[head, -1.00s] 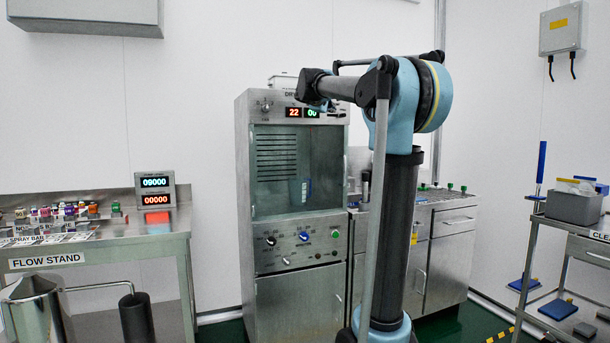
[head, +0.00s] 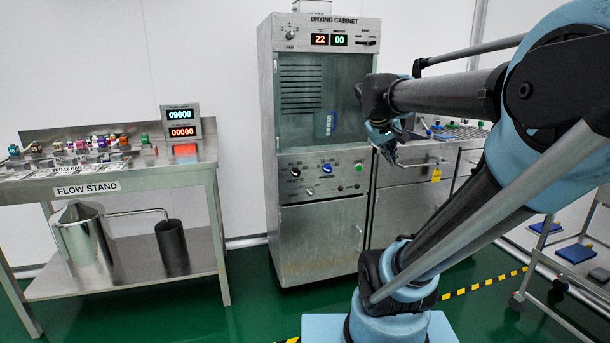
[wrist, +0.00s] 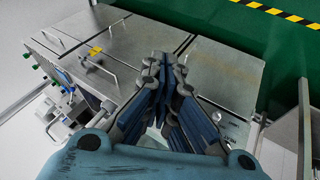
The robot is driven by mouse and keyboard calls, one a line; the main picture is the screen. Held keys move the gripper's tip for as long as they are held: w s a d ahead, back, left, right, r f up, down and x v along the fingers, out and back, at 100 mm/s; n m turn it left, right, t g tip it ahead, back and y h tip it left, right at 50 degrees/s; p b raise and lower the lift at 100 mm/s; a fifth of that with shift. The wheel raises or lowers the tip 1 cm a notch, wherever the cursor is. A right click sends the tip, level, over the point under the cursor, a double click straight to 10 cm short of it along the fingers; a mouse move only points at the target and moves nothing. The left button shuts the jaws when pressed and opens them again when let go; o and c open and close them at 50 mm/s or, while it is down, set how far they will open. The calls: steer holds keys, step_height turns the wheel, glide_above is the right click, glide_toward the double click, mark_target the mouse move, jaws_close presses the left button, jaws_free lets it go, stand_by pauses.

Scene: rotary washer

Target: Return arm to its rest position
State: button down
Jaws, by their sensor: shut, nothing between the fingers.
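My gripper (head: 388,152) hangs at the end of my forearm, in front of the right side of the drying cabinet (head: 322,235) in the head view. In the wrist view its dark jointed fingers (wrist: 164,62) come together at the tips, with nothing held between them. My arm leans up to the right from its pale blue base, with the elbow large at the right edge. The forearm reaches back left, roughly level. The gripper partly hides the cabinet edge; contact with it cannot be told.
The flow stand (head: 125,177) is at left, holding several small colored parts. A steel counter (head: 405,212) with a yellow tag (head: 436,174) stands beside the cabinet. A cart (head: 560,255) is at right. Green floor (head: 250,310) is clear in front of the cabinet.

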steer(key=s+a+f+m+g+y, duration=0.1)
steer(key=s+a+f+y, duration=0.1)
steer(key=s+f, duration=0.7)
steer(key=s+a+f+m+g+y, duration=0.1)
steer(key=s+a+f+g+y, duration=0.1)
steer(key=s+a+f, duration=0.3)
steer(key=s+f, duration=0.4)
steer(key=f, duration=0.3)
steer(key=shift+s+a+f+y, duration=0.2)
steer(key=shift+s+f+y, duration=0.1)
steer(key=shift+s, duration=0.1)
steer(key=shift+w+f, duration=0.2)
steer(key=shift+w, duration=0.25)
